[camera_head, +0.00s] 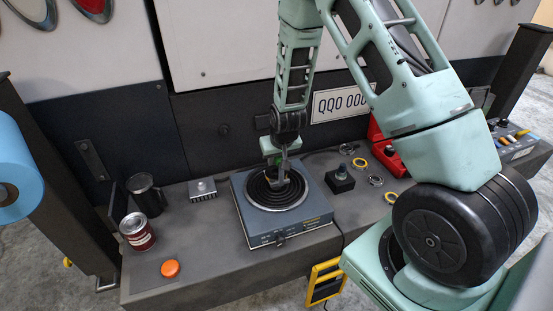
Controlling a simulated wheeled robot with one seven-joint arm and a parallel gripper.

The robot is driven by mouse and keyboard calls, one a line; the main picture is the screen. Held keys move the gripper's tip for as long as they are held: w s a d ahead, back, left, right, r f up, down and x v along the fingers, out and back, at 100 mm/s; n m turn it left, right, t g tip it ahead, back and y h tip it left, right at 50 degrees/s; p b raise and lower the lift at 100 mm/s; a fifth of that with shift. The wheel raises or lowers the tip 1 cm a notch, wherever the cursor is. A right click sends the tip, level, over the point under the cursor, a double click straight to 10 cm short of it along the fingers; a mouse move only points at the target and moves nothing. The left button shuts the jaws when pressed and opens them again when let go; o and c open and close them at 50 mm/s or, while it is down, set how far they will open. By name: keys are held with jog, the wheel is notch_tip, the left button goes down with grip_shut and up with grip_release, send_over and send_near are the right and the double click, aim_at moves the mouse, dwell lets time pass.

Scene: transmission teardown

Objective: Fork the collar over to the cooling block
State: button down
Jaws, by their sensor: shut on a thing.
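My gripper (277,157) is above the hot plate (255,237), pointing down. It is shut on a grey tool, seemingly the fork (284,166), whose lower end reaches the middle of the dark coil. A small grey piece, possibly the collar (281,183), shows at the tool's lower end; it is too small to tell whether the two touch or whether it is lifted. The cooling block appears to be the small finned metal block (202,189) on the bench, left of the hot plate. Its top looks bare.
A black mug (146,195), a paint can (137,232) and an orange puck (170,268) stand left.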

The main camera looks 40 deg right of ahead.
jog(key=shift+w+r+p, duration=0.1)
jog(key=shift+r+p, duration=1)
jog(key=shift+r, duration=0.5)
jog(key=w+a, duration=1.9)
jog(key=w, duration=0.1)
jog(key=shift+a, duration=0.3)
dwell(2.8)
dwell(0.3)
jog(key=shift+f, duration=0.2)
